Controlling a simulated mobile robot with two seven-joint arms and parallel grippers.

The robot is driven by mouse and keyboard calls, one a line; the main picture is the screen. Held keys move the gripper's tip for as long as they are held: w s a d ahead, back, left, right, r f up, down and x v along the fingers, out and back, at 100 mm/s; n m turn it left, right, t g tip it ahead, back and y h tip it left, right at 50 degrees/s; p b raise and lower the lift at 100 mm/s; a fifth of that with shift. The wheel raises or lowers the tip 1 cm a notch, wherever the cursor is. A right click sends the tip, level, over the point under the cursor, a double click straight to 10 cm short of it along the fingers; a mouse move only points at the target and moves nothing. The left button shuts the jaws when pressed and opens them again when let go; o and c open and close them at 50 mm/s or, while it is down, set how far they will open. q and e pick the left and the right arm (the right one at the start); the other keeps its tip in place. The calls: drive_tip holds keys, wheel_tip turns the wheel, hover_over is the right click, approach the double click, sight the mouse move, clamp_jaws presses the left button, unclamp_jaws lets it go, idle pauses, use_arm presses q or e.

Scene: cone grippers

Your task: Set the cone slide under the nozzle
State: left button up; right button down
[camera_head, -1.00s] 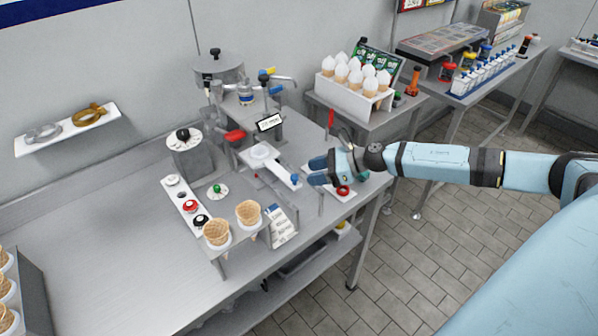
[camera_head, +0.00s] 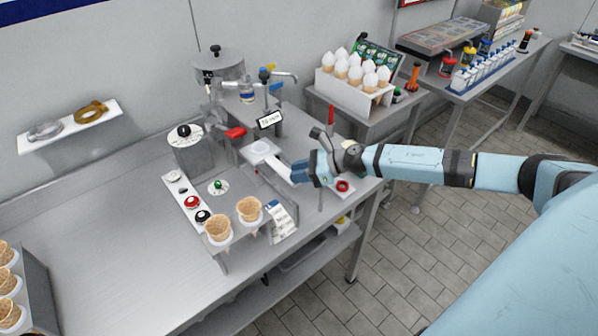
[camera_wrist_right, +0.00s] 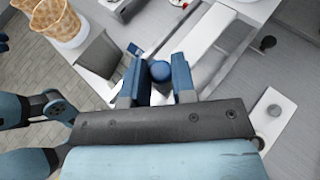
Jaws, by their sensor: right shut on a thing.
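The cone slide (camera_head: 277,161) is a long white plate with a round raised seat at its far end. It lies on the steel table below the dispenser's grey display (camera_head: 270,120). My right gripper (camera_head: 299,172) is at the slide's near end, shut on its blue ball knob. The right wrist view shows the blue knob (camera_wrist_right: 160,71) between the two blue fingers, with the white slide (camera_wrist_right: 195,32) running away beyond it. The nozzle itself is hard to make out among the dispenser parts. My left gripper is not in view.
Two waffle cones (camera_head: 218,228) stand in a holder left of the slide, beside a white strip (camera_head: 188,203) with coloured knobs. A box of white-topped cones (camera_head: 352,82) stands behind.

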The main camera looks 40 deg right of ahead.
sight(274, 160)
drive_tip(key=w+b, duration=0.1)
drive_tip(key=w, duration=0.2)
drive_tip(key=shift+w+a, duration=0.15)
drive_tip(key=shift+w, duration=0.25)
drive_tip(key=shift+r, duration=0.15)
drive_tip(key=c, duration=1.4)
unclamp_jaws()
drive_tip(key=o, duration=0.4)
drive_tip(key=shift+w, duration=0.15)
